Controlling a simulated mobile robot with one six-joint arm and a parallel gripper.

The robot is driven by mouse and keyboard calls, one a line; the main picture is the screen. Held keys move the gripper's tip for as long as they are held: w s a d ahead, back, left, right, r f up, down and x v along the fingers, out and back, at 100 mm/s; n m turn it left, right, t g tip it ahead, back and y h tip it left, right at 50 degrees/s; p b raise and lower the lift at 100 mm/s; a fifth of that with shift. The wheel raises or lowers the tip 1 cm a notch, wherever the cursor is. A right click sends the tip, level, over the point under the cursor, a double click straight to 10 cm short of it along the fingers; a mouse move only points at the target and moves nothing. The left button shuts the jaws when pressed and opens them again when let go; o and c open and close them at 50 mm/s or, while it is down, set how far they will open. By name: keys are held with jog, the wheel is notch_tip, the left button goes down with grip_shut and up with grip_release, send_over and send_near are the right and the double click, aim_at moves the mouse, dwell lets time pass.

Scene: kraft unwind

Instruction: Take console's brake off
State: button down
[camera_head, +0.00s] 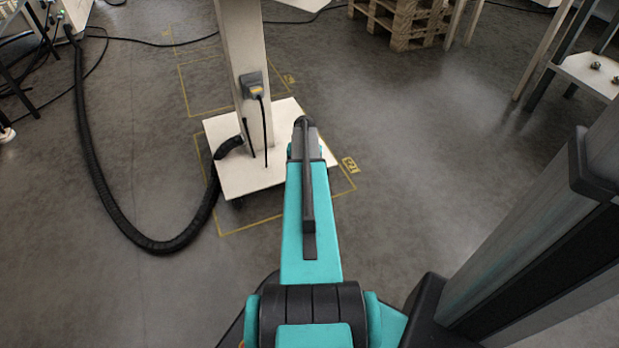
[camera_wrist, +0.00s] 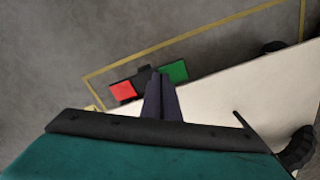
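The console is a pale post (camera_head: 246,60) on a square white base plate (camera_head: 232,177) with casters, standing on the concrete floor. In the wrist view the base plate (camera_wrist: 235,95) fills the right side. At its edge are a red pedal pad (camera_wrist: 123,91) and a green pedal pad (camera_wrist: 174,72), with a dark part between them. My gripper (camera_wrist: 160,76) points down at the pedals, its dark fingers together with nothing visible between them. The tips overlap the gap between the pads, nearer green; I cannot tell whether they touch. The head view hides the pedals behind my arm.
Yellow floor tape (camera_head: 250,229) outlines the console's spot. A thick black hose (camera_head: 100,195) runs from the base to the left. A wooden pallet (camera_head: 400,22) lies at the back, and a table (camera_head: 590,75) stands at right. The floor right of the console is clear.

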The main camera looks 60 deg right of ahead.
jog(key=shift+f, duration=0.25)
jog(key=shift+r, duration=0.1)
notch_tip(320, 180, up, 7)
jog(key=p, duration=0.5)
dwell(0.8)
dwell(0.5)
